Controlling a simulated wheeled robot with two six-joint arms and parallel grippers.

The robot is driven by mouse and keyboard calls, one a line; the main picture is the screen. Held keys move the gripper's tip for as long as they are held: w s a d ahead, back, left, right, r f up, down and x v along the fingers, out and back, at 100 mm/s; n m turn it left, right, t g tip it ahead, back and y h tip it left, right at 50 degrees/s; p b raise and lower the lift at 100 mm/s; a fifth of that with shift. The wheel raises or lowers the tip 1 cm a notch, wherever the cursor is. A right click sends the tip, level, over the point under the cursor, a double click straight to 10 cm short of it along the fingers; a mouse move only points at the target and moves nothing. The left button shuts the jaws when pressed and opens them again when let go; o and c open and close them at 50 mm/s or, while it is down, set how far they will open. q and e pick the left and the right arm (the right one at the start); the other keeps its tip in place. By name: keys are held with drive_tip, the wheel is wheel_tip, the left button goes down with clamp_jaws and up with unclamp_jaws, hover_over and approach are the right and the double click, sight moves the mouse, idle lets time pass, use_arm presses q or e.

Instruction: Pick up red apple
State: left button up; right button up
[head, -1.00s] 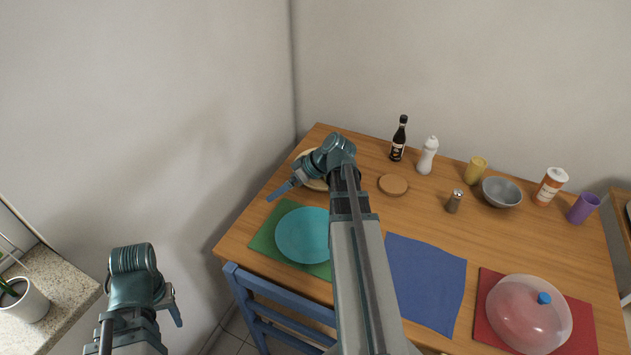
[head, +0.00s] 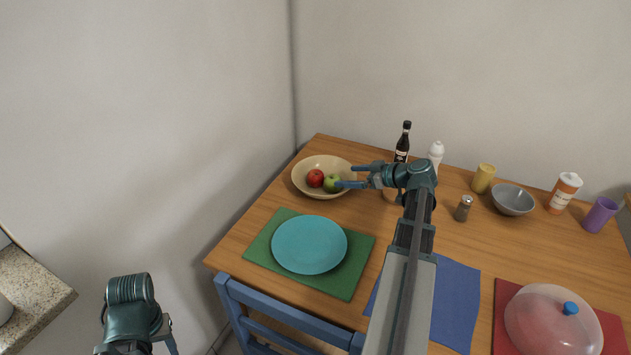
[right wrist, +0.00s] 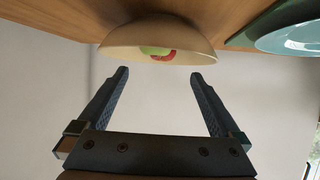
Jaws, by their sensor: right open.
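A red apple (head: 315,178) lies in a wide beige bowl (head: 303,187) at the far left of the table, beside a green apple (head: 332,184). My right gripper (head: 352,177) is open and empty at the bowl's right rim, its fingers pointing left toward the fruit. In the right wrist view the bowl (right wrist: 130,48) is ahead of the open fingers (right wrist: 160,75), with the red apple (right wrist: 170,57) partly hidden behind the green apple (right wrist: 153,50) and the rim. My left gripper is low at the left in the head view (head: 168,335); its jaw state is unclear.
A turquoise plate (head: 309,245) on a green mat (head: 350,283) lies in front of the bowl. A dark bottle (head: 402,143), a white bottle (head: 436,153) and a shaker (head: 463,208) stand to the right. A blue chair (head: 285,323) is at the front edge.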

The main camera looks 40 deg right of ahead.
sight(322, 177)
drive_tip(key=b+x, duration=0.2)
drive_tip(key=x, duration=0.4)
drive_tip(key=shift+w+f, duration=0.1)
drive_tip(key=shift+f, duration=0.15)
drive_tip(key=shift+w+a+f+b, duration=0.1)
drive_tip(key=shift+w+a+b, duration=0.15)
drive_tip(key=shift+w, duration=0.25)
drive_tip(key=b+x, duration=0.2)
drive_tip(key=x, duration=0.3)
drive_tip(key=shift+a+f, duration=0.1)
drive_tip(key=shift+f, duration=0.05)
drive_tip(key=c, duration=1.4)
